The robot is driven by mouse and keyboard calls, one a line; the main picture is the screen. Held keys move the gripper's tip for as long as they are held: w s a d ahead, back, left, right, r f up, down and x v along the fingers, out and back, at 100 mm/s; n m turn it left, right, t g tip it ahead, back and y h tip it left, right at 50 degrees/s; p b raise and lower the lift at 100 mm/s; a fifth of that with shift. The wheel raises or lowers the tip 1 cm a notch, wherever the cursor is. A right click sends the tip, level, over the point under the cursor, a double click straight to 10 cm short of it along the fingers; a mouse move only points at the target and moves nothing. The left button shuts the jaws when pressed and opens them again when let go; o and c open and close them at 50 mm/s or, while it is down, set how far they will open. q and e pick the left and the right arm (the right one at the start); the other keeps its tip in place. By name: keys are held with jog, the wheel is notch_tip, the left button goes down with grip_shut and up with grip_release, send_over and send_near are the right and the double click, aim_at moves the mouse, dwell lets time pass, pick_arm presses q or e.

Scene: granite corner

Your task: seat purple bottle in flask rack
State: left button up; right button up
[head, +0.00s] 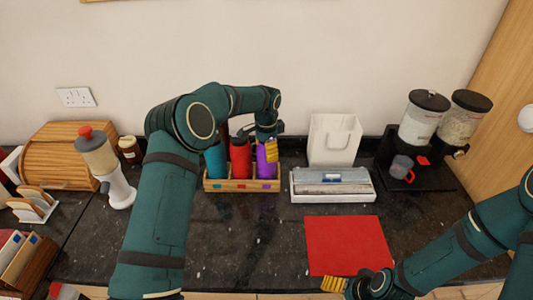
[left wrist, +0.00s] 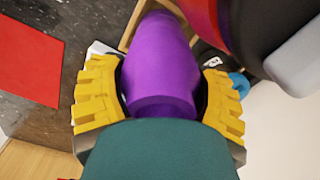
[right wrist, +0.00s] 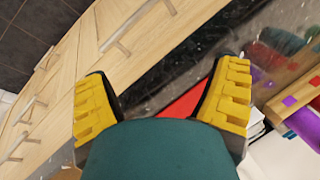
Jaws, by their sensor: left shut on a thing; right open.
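The purple bottle (head: 266,163) stands at the right end of the wooden flask rack (head: 240,186), beside a red bottle (head: 240,158) and a teal bottle (head: 215,160). My left gripper (head: 271,150) is shut on the purple bottle. In the left wrist view the purple bottle (left wrist: 160,75) fills the space between the yellow fingers, with the rack's wooden edge just beyond it. Whether its base is fully down in the compartment is hidden. My right gripper (head: 348,284) is open and empty near the counter's front edge; its spread fingers show in the right wrist view (right wrist: 165,100).
A red mat (head: 347,246) lies on the counter at front right. A white-and-grey box (head: 332,185) is right of the rack, with a white bag (head: 333,140) behind. Dispensers (head: 424,118) stand at back right, a blender-like jar (head: 100,160) and bread bin (head: 68,155) at left.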

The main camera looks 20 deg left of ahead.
pick_arm(q)
jog(key=shift+f, duration=0.65)
jog(key=shift+f, duration=0.15)
jog(key=o, duration=1.3)
notch_tip(320, 180, up, 12)
jog(key=shift+r, duration=0.15)
